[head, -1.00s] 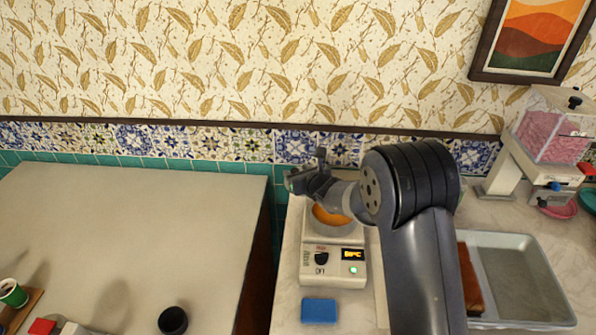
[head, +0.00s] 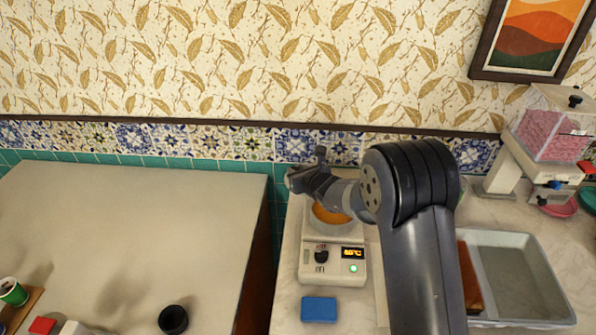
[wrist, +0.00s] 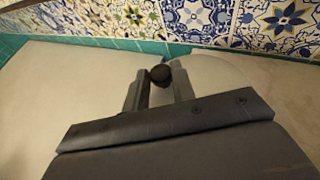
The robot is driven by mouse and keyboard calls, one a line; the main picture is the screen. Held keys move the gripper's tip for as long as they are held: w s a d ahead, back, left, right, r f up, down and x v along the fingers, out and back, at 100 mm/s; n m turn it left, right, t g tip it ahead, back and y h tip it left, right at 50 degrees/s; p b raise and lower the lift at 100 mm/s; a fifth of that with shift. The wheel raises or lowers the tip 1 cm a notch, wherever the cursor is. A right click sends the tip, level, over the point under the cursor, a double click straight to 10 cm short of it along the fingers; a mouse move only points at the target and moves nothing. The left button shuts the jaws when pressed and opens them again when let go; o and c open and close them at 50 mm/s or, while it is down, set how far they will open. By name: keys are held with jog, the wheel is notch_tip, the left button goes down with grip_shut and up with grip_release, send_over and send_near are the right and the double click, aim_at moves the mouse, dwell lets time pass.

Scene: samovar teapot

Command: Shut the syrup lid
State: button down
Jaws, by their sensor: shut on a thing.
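The syrup warmer (head: 318,268) is a white appliance with a dial, a lit orange display and a green light. Orange syrup (head: 328,214) shows in its round opening, partly covered by my arm, so the opening is not covered by a lid on the side I see. My gripper (head: 300,178) is above the back left of the opening. In the wrist view my gripper (wrist: 159,82) is shut on a round black knob (wrist: 160,73).
A blue block (head: 319,309) lies in front of the warmer. A grey tray (head: 540,300) is to the right of my arm, with a pink-filled dispenser (head: 550,130) behind it. The tiled wall is close behind. A dark cup (head: 173,319) stands on the left table (head: 130,230).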

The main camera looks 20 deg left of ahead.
jog(key=shift+s, duration=0.1)
jog(key=shift+s+d+n+g+y+p, duration=0.2)
jog(key=shift+s+n+g+y+p, duration=0.15)
jog(key=shift+s+n+g+y, duration=0.25)
jog(key=shift+s+d+n+g+y+p, duration=0.2)
jog(key=shift+s+n+g+y+p, duration=0.15)
jog(key=shift+s+n+g, duration=0.45)
jog(key=s+d+n+g, duration=0.1)
jog(key=n+g, duration=0.1)
jog(key=s+d+n+g+y, duration=0.1)
jog(key=s+d+n+g, duration=0.1)
jog(key=n+g, duration=0.1)
jog(key=s+d+n+g+y, duration=0.1)
jog(key=s+n+g, duration=0.1)
jog(key=g, duration=0.1)
jog(key=shift+d+f+n+b, duration=0.1)
jog(key=shift+d+n+b, duration=0.25)
jog(key=shift+n, duration=0.05)
jog(key=d+n+g, duration=0.2)
jog(key=g, duration=0.1)
jog(key=shift+s+h, duration=0.35)
jog(key=shift+s, duration=0.05)
jog(key=shift+s+d+n+g+h+b, duration=0.2)
jog(key=shift+d+n+g, duration=0.25)
jog(key=shift+n+g, duration=0.15)
jog(key=shift+s+d+n+g+h+b, duration=0.1)
jog(key=shift+d+n+g+h, duration=0.1)
jog(key=shift+d+n+g, duration=0.3)
jog(key=shift+a, duration=0.1)
